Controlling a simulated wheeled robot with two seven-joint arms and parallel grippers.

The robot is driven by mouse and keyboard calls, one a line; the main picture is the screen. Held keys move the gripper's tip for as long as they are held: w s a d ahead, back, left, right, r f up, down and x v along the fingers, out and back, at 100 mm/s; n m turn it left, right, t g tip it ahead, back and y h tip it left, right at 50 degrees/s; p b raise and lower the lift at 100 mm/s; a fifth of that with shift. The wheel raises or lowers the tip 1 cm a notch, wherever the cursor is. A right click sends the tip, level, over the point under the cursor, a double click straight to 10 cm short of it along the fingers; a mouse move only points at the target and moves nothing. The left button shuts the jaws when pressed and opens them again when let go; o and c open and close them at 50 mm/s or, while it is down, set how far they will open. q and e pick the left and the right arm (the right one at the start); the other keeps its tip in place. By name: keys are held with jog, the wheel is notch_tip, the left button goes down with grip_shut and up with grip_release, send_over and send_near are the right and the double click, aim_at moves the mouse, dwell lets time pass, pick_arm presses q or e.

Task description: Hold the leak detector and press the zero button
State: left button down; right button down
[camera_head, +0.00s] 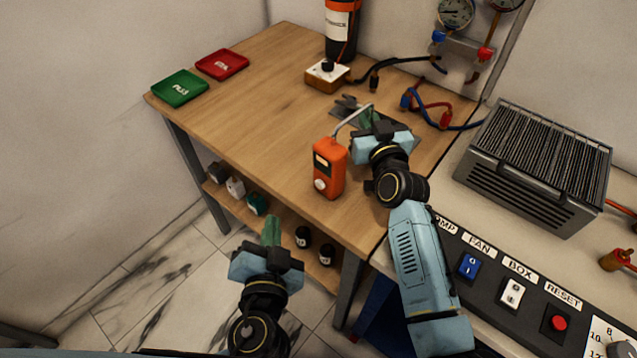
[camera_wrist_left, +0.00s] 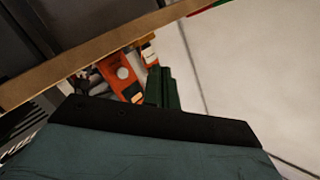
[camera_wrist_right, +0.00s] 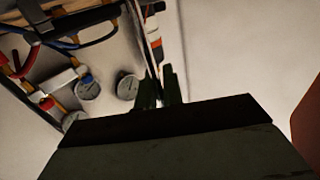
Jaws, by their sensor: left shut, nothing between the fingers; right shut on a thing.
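The orange leak detector (camera_head: 328,168) is upright near the front edge of the wooden table, with a dark screen and a pale round button (camera_head: 320,184) low on its front. A thin grey neck bends from its top toward my right gripper (camera_head: 368,117). That gripper is shut on the detector, seemingly at this neck; the exact contact is hard to see. Orange shows at the edge of the right wrist view (camera_wrist_right: 306,130). My left gripper (camera_head: 271,230) is shut and empty, lower left of the detector and apart from it. The left wrist view shows the button (camera_wrist_left: 124,73) beyond its fingertips.
Green (camera_head: 180,88) and red (camera_head: 222,64) trays lie at the table's far left. A white box (camera_head: 327,74), cables and gauges (camera_head: 456,12) are at the back. A switch panel (camera_head: 512,292) and grey ribbed unit (camera_head: 535,165) stand right. Small bottles sit on the lower shelf.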

pick_arm(q)
jog(key=shift+w+d, duration=1.45)
jog(key=shift+w, duration=0.2)
jog(key=shift+w+d, duration=1.45)
jog(key=shift+w, duration=0.2)
jog(key=shift+w+d, duration=0.3)
jog(key=shift+w+d, duration=0.25)
jog(key=shift+w, duration=0.1)
dwell(0.4)
jog(key=shift+s, duration=0.1)
jog(key=shift+s+a, duration=0.55)
jog(key=shift+s+a, duration=1.65)
jog(key=shift+s, duration=0.25)
